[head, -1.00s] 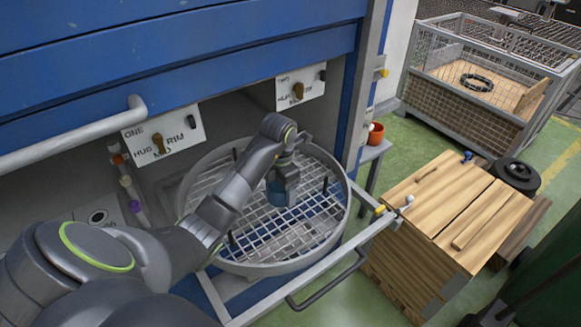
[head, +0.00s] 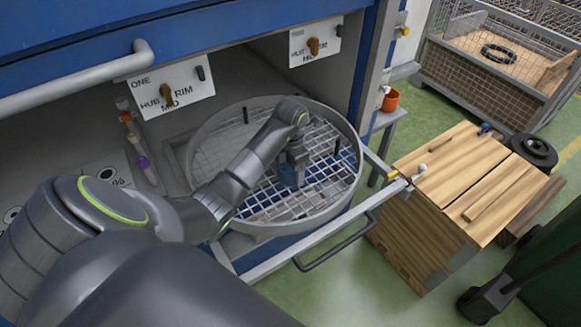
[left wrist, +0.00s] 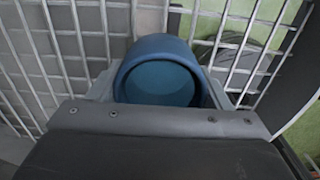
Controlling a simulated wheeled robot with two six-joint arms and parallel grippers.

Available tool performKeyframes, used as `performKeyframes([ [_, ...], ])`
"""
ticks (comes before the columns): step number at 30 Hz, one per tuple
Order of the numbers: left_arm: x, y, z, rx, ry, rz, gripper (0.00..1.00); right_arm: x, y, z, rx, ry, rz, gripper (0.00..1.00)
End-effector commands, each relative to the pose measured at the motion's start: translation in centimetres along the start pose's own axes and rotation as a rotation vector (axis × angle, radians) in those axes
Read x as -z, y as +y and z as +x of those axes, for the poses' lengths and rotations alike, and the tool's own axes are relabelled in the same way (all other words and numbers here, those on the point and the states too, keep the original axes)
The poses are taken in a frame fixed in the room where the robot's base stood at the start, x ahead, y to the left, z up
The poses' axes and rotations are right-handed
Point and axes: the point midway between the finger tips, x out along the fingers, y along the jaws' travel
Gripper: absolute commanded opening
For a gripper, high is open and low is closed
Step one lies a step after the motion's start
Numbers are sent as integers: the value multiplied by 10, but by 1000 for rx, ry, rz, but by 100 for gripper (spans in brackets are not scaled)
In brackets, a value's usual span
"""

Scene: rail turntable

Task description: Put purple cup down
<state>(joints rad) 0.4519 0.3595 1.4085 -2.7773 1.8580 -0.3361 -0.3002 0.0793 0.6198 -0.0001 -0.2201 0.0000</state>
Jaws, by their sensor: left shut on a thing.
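My left gripper (head: 291,172) is shut on a blue cup (head: 289,175), over the wire grid of the round turntable basket (head: 356,165). In the left wrist view the cup (left wrist: 158,70) sits between the jaws, its round teal face toward the camera, with the grid bars behind it. The cup looks blue, not purple. I cannot tell whether it touches the grid. My right gripper is not in view.
Dark upright pegs (head: 337,146) stand in the basket. A rail with a handle (head: 335,243) runs along its front right. A wooden crate (head: 425,235) stands to the right, and an orange pot (head: 390,101) on a small stand behind. Much of the grid is bare.

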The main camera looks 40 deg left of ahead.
Motion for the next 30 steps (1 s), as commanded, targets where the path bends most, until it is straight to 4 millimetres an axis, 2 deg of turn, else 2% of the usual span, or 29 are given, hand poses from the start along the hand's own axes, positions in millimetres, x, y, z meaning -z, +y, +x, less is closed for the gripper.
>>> performKeyframes([
  [11,0,0,6,-2,-1,0,45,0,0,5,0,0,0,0],
  [12,0,0,5,-1,-1,0,75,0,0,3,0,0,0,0],
  [16,0,0,4,-1,-1,0,92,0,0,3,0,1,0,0],
  [25,0,0,3,-1,0,0,93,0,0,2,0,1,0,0],
  [28,0,0,-2,-1,-1,0,93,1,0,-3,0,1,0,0],
  [30,-1,1,-8,-4,-3,1,93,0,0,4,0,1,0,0],
])
